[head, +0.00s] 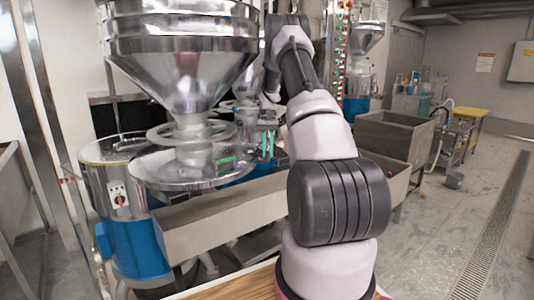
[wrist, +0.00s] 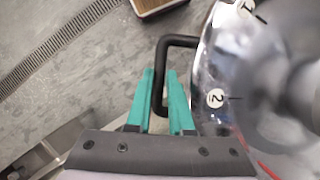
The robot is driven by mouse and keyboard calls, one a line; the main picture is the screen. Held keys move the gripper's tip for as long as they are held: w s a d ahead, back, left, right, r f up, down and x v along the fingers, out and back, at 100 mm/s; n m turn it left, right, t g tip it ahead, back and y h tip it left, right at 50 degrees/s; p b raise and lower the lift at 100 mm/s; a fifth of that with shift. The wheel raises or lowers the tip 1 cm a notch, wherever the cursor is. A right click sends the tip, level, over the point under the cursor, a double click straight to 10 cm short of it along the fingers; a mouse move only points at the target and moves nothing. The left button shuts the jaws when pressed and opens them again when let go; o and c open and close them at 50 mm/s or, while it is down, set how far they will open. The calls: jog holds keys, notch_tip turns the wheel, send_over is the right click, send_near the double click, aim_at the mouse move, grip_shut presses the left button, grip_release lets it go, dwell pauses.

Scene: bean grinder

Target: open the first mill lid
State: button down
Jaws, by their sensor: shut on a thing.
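The nearest mill has a blue and steel body (head: 138,245), a shiny round top (head: 165,178) and a large steel hopper (head: 185,75) above it. In the wrist view a curved shiny metal part (wrist: 218,70) carries labels "1" and "2" and a black C-shaped handle (wrist: 178,41). My gripper (wrist: 160,80) is shut on this handle, with one teal finger on each side of its bar. In the head view my gripper (head: 268,143) shows small beyond the mill's right side. The handle cannot be made out there. I cannot tell how far the lid is lifted.
A steel trough (head: 222,215) runs in front of the mill. Another steel bin (head: 392,138) stands right of my arm. More machines stand behind. The floor (head: 450,225) at right is open, with a drain grate (head: 490,235). A wooden surface (head: 235,290) is at the bottom.

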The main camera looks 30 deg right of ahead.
jog(key=c, duration=0.8)
grip_release()
jog(key=v, duration=0.3)
jog(key=shift+w+r, duration=0.1)
jog(key=w+d, duration=0.6)
jog(key=w, duration=0.4)
jog(key=shift+w+a, duration=0.1)
jog(key=shift+w, duration=0.05)
